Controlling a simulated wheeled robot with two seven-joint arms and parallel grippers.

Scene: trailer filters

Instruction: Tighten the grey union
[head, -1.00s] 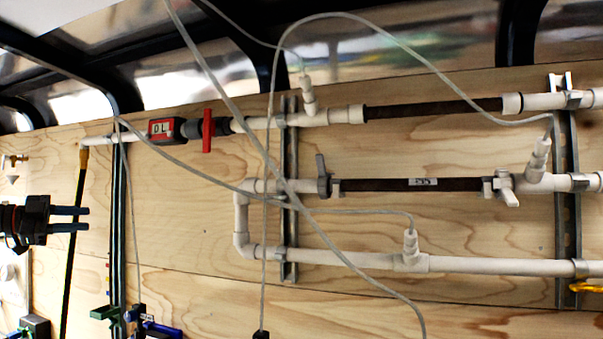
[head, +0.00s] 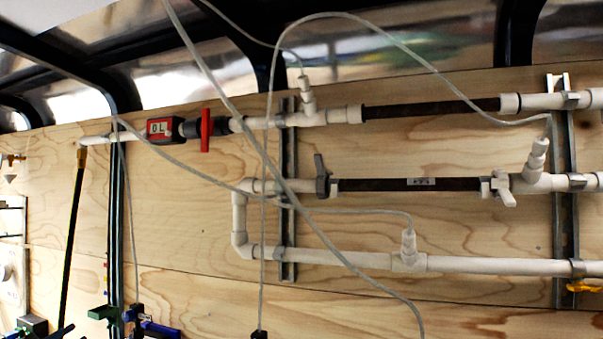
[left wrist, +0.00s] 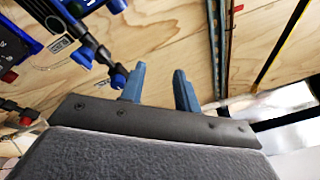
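A dark grey winged fitting (head: 322,177), which looks like the grey union, sits at the left end of the dark section of the middle white pipe in the head view. A paler winged fitting (head: 497,187) sits at that section's right end. My left gripper (left wrist: 160,84) shows in the left wrist view with its two blue fingers apart and nothing between them. It is well away from the pipe fittings, near blue and black parts by the plywood wall. My right gripper is not in view.
A red-handled valve (head: 206,130) and a red meter (head: 160,129) are on the top pipe. Thin grey cables (head: 225,95) hang across the pipes. Blue clamp-like parts (head: 160,330) stand at the bottom left. The plywood (head: 190,225) left of the pipe bend is mostly clear.

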